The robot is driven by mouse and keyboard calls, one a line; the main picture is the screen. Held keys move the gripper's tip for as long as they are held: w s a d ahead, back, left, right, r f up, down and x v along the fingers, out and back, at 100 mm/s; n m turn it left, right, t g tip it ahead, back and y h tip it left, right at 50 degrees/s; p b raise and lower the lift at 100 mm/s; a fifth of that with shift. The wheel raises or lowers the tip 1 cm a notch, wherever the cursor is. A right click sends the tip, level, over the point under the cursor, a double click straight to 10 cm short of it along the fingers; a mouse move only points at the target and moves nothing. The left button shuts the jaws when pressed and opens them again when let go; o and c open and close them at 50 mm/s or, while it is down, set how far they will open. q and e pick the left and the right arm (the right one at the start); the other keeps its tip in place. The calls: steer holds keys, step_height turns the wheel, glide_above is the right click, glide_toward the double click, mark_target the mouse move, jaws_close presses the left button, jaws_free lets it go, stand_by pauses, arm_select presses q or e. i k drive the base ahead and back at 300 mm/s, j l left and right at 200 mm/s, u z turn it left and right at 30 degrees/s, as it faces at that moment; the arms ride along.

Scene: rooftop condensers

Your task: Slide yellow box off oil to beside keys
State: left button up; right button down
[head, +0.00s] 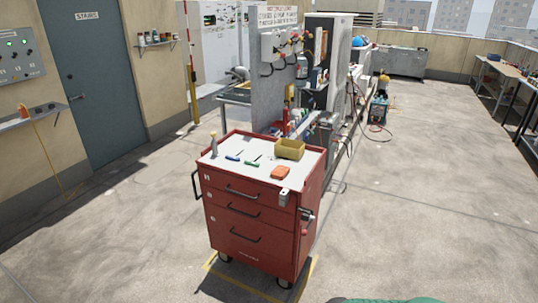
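A yellow open-topped box (290,150) sits on the white top of the red tool cart (245,220), near its back right edge. I cannot make out any oil; whatever is under the box is hidden. An orange block-like item (281,172) lies in front of the box. A blue slim item (232,158) and a green slim item (252,163) lie left of the box. I cannot tell which item, if any, is the keys. Neither of my grippers shows in the head view.
A small pale bottle (214,145) stands at the cart top's left edge. A grey metal piece (285,194) sits at its front right corner. A grey panel with tools (258,97) stands behind the cart. Open concrete floor (430,190) lies to the right.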

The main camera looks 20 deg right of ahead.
mark_target(290, 149)
steer(key=i+l+u, duration=0.1)
steer(key=u, duration=0.35)
steer(key=l+u, duration=0.15)
steer(key=u, duration=0.25)
steer(key=i+l+u, duration=0.1)
steer(key=u, duration=0.35)
steer(key=l+u, duration=0.2)
steer(key=u, duration=0.2)
steer(key=l+u, duration=0.15)
steer(key=u, duration=0.3)
